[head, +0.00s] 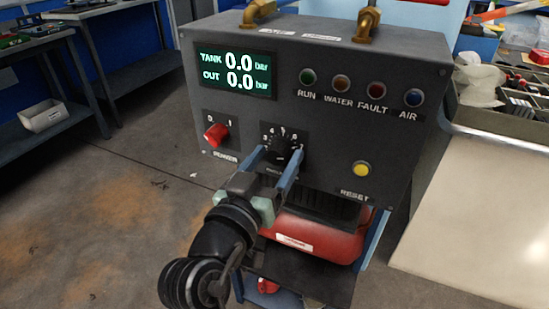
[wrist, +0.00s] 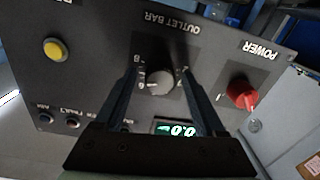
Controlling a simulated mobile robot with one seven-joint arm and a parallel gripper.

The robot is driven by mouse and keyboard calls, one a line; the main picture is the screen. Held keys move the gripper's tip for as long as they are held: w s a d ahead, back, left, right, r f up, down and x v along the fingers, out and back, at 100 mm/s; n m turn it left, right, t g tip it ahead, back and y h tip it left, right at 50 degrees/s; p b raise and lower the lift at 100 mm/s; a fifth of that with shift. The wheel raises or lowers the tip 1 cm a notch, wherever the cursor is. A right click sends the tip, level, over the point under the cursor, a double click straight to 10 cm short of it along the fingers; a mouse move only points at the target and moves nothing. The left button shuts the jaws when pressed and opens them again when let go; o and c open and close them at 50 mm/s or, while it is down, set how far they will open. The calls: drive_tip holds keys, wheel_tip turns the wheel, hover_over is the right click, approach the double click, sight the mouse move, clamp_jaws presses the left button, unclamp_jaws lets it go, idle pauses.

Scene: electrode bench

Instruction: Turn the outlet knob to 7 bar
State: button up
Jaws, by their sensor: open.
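The knob's exact setting is too small to read. The display (head: 237,72) reads TANK 0.0 bar and OUT 0.0 bar.
A red power knob (head: 215,135) sits left of the dial, and a yellow reset button (head: 361,169) to its right. Several round indicators line the panel's upper right. Brass fittings (head: 368,22) stand on top. A red tank (head: 320,232) lies below the panel.

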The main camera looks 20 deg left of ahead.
drive_tip(key=s+p, duration=0.1)
drive_tip(key=s, duration=1.2)
